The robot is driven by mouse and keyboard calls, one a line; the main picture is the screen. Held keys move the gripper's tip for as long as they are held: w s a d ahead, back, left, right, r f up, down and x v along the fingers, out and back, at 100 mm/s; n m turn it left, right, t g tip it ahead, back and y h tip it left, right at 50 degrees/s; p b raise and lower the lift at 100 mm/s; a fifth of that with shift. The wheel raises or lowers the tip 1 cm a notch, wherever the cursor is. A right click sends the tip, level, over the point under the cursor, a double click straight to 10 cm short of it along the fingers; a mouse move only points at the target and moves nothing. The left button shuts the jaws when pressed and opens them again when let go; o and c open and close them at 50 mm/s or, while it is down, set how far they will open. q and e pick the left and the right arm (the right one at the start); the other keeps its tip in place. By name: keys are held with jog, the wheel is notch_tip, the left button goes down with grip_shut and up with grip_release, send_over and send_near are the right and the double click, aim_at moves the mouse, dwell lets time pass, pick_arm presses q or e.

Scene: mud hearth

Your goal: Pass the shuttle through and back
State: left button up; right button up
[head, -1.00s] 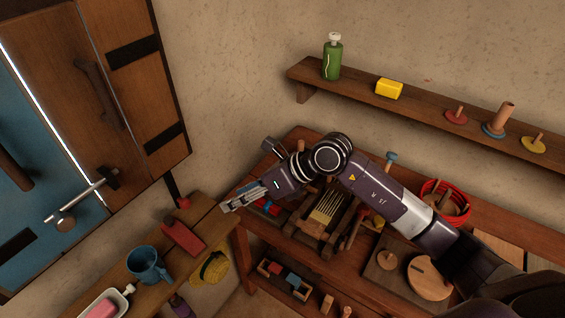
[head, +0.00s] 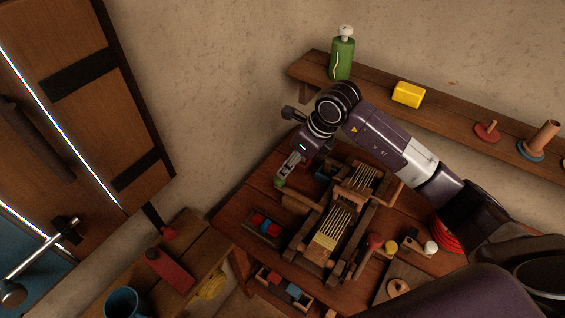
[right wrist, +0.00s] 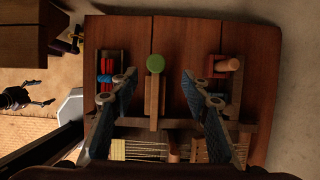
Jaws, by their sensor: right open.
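The wooden loom (head: 330,228) with pale warp threads stands on the table; its threads also show at the bottom of the right wrist view (right wrist: 140,150). A wooden bar with a green round end (right wrist: 155,64), which looks like the shuttle, juts from the loom's near side. The green end (head: 280,182) shows just below my right gripper (head: 291,166) in the head view. My right gripper is open, its two fingers (right wrist: 157,88) on either side of the bar and apart from it. My left gripper (right wrist: 48,95), small at the left edge of the right wrist view, looks open and empty.
A tray with red and blue pieces (head: 263,226) lies beside the loom. A red-headed mallet-like tool (head: 374,241) and small balls stand at its right. A wall shelf (head: 455,115) holds a green bottle (head: 342,58) and yellow block (head: 409,94). A door is at left.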

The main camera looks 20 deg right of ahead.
aim_at(280, 179)
jog(key=f, duration=0.1)
jog(key=a+f+p, duration=0.1)
jog(key=f, duration=0.2)
jog(key=shift+w+a+p, duration=0.1)
jog(key=shift+a+p, duration=0.25)
jog(key=shift+x, duration=1.05)
jog(key=shift+w+f, duration=0.3)
jog(key=shift+w, duration=0.05)
pick_arm(q)
jog(key=s, duration=0.1)
jog(key=s+r, duration=0.2)
jog(key=shift+s+a, duration=0.25)
jog(key=shift+s, duration=0.15)
pick_arm(e)
grip_shut()
jog(key=shift+d, duration=0.1)
